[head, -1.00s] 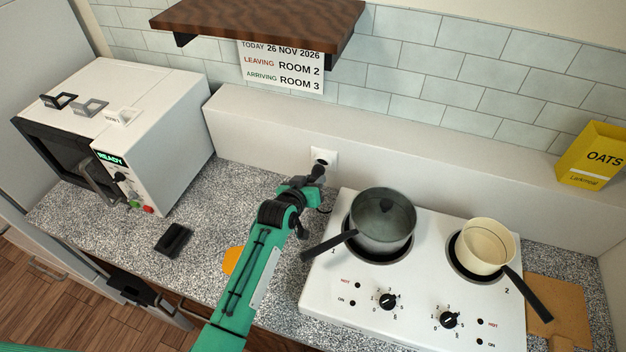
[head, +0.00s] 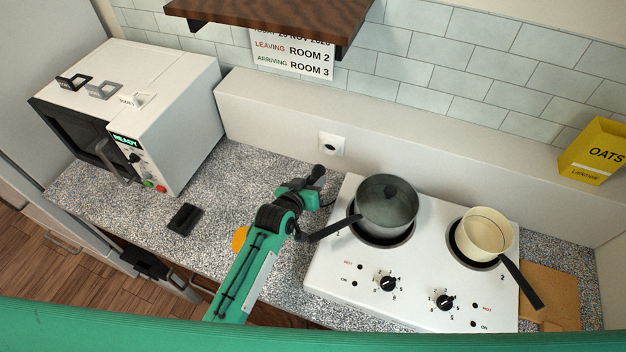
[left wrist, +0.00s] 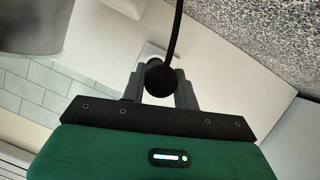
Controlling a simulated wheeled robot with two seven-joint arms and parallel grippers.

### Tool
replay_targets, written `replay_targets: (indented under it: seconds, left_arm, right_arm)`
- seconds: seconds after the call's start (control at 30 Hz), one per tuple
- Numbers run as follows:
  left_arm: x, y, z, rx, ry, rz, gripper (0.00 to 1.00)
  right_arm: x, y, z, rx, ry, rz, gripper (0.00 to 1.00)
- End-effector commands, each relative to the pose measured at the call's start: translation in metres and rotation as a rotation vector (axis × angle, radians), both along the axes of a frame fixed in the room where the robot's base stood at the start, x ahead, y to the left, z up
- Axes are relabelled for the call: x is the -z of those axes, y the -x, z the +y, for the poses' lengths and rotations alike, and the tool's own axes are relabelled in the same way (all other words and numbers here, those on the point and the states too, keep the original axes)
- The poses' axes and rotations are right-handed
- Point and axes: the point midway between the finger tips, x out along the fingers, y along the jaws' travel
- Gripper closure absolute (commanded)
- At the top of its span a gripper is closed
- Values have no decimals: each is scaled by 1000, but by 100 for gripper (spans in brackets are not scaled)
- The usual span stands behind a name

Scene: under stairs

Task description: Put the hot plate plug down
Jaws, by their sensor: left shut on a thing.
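The hot plate plug (head: 318,171) is black and is held by my left gripper (head: 311,181), just in front of the wall socket (head: 332,144). The white socket is bare, and the plug is apart from it. In the left wrist view the round black plug (left wrist: 157,80) sits between the fingers of my left gripper (left wrist: 158,88), with its cord running up. The white hot plate (head: 425,285) stands to the right, its cord partly hidden behind the gripper. My right gripper is not visible.
A grey pot (head: 387,208) and a cream pan (head: 484,235) stand on the hot plate. A small black object (head: 185,219) lies on the speckled counter (head: 245,185). A microwave (head: 135,115) stands left. Counter between microwave and gripper is mostly clear.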

Motion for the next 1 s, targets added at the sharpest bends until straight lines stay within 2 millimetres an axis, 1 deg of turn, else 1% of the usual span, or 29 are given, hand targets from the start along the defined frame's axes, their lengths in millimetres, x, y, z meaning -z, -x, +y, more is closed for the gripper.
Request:
replay_targets:
  seconds: [0.4,0.57,0.67,0.77,1.0]
  left_arm:
    - [0,0,0,-1,1,-1,100]
    - [2,7,8,-19,7,-1,100]
    - [2,18,21,-50,14,-2,100]
    - [0,32,39,-93,20,-2,100]
    - [-9,73,94,-217,22,-1,100]
  right_arm:
    - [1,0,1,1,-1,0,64]
    - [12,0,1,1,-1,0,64]
    - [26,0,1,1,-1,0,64]
    - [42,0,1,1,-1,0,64]
    - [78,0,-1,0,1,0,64]
